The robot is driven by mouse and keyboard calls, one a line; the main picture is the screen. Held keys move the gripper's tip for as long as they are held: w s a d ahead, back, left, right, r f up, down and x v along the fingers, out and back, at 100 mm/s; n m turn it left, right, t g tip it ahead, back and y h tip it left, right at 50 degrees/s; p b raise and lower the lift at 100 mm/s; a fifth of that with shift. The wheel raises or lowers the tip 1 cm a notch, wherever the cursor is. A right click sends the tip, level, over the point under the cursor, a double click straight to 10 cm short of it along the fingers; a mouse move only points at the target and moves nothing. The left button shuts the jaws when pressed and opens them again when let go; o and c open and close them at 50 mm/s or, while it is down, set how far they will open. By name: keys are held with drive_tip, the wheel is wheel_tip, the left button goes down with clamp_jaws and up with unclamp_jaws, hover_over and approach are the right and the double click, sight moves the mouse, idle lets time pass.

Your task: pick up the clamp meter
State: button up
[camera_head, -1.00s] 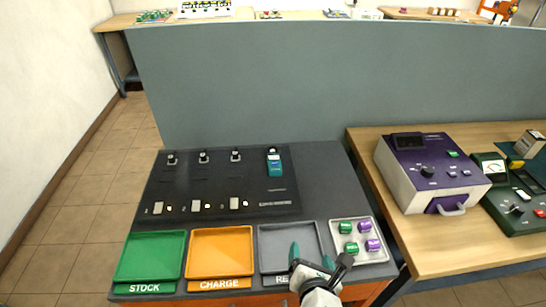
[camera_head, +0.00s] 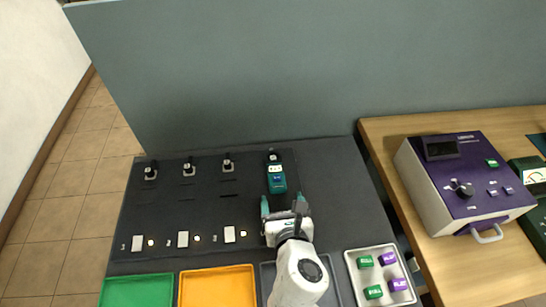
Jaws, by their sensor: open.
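The clamp meter (camera_head: 276,178) is a teal device with a pale face and a dark top. It lies at the right end of the black panel, in the head view. My gripper (camera_head: 285,206) is open, with its two teal fingers pointing away from me toward the meter. The fingertips are just below the meter's near end in the picture. Whether they touch it or are still above the panel, I cannot tell. Nothing shows between the fingers.
The black panel (camera_head: 200,215) holds several dark knobs and white tags left of the meter. Green (camera_head: 137,291), orange (camera_head: 217,288) and grey trays line the near edge. A white tray (camera_head: 357,280) holds green and purple pieces. A grey partition (camera_head: 300,75) stands behind.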

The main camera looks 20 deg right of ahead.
sight(277, 181)
drive_tip(key=x, duration=0.5)
drive_tip(key=shift+w+d, duration=0.15)
drive_tip(key=shift+w, duration=0.15)
drive_tip(key=shift+p+x, duration=0.3)
drive_tip(key=shift+x, duration=2.55)
drive_tip(key=shift+f, duration=0.1)
drive_tip(key=shift+c, duration=0.2)
drive_tip(key=c, duration=1.2)
